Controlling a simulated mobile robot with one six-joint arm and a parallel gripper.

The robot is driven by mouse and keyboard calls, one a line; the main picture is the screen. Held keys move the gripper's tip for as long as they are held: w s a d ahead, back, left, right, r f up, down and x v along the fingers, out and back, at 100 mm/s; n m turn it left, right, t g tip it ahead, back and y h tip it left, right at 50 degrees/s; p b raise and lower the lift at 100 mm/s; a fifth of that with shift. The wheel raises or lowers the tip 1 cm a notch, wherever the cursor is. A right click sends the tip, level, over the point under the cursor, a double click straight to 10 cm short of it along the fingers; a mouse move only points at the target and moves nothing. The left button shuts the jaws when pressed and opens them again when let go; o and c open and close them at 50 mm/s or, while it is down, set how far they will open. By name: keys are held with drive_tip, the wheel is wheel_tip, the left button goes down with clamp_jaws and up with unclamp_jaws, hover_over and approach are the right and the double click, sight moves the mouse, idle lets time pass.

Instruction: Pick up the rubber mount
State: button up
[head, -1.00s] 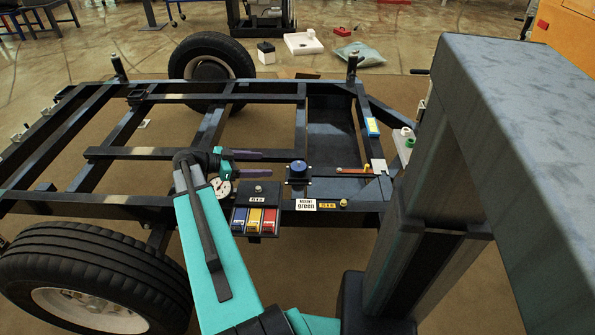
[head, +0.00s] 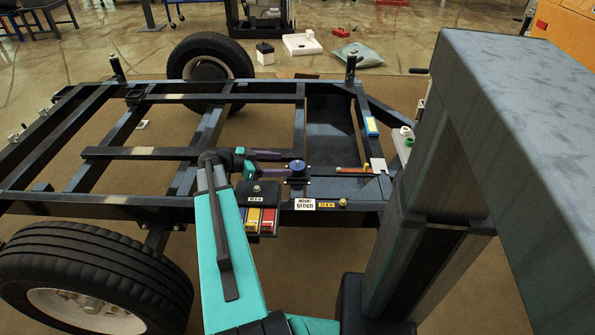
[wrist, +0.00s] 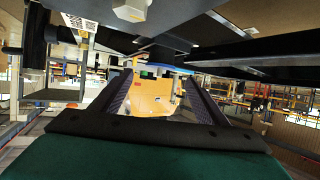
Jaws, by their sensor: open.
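A blue round-topped part (head: 297,166) on a small dark square plate sits at the frame's near rail; I take it for the rubber mount. In the wrist view its blue edge (wrist: 172,69) shows ahead, around the fingertips. My gripper (head: 284,163) points right, its two dark fingers apart and reaching close to the blue part's left side. In the wrist view my gripper (wrist: 160,80) is open with nothing held between the fingers. I cannot tell whether the fingertips touch the part.
A label reading "MOUNT green" (head: 304,204) is on the near rail. White and green parts (head: 405,135) lie at the right. Dark frame beams surround the spot; a dark beam overhangs the wrist view (wrist: 265,52).

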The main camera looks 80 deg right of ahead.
sight(296, 164)
drive_tip(key=shift+b+x, duration=0.4)
drive_tip(key=shift+x, duration=2.35)
drive_tip(key=shift+c, duration=0.3)
drive_tip(key=c, duration=1.2)
drive_tip(key=shift+c, duration=0.2)
drive_tip(key=shift+r, duration=0.1)
wheel_tip(296, 164, up, 10)
drive_tip(key=p, duration=0.2)
